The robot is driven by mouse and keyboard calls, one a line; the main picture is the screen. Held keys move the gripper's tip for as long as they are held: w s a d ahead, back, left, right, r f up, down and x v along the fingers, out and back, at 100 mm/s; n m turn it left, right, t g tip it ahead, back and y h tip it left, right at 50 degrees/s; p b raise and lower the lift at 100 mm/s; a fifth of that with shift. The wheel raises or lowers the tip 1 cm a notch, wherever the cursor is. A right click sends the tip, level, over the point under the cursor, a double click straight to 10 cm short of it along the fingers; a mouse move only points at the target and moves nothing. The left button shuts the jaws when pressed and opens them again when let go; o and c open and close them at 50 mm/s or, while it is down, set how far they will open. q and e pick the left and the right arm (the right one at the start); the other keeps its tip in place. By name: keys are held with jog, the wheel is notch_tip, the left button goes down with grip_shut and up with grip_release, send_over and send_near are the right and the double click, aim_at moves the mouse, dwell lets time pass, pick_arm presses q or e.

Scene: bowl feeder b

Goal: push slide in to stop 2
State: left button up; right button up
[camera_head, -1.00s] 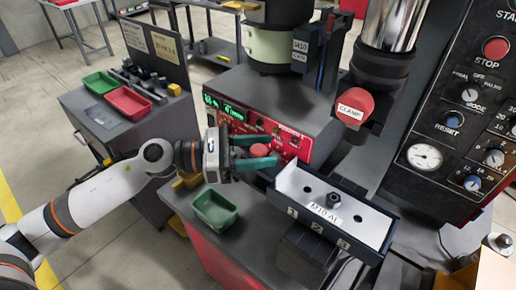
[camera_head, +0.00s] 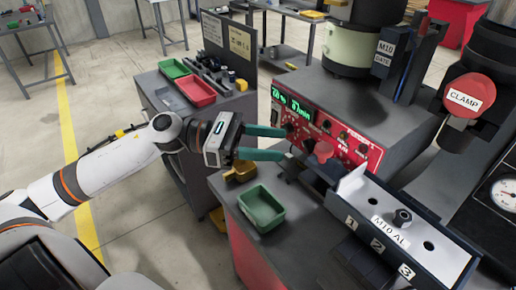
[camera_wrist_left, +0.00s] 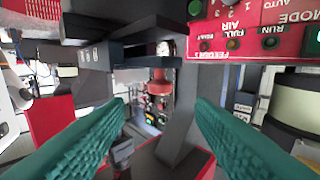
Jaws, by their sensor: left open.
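The slide is a pale plate (camera_head: 378,203) with an upturned left end, a dark knob (camera_head: 402,217) and holes. The knob stands nearest mark 2. My left gripper (camera_head: 286,143) is open, with two teal fingers in front of the red control panel (camera_head: 335,137). It is left of the slide's upturned end, apart from it. In the left wrist view nothing sits between the fingers (camera_wrist_left: 162,108). My right gripper is out of view.
A red knob (camera_head: 323,150) sticks out of the panel just right of the fingertips. A green bin (camera_head: 262,208) stands on the bench below the gripper. The red CLAMP head (camera_head: 468,97) hangs at the right. A cart with green and red trays (camera_head: 197,91) stands behind.

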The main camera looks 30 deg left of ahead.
pick_arm(q)
jog(key=shift+v, duration=0.95)
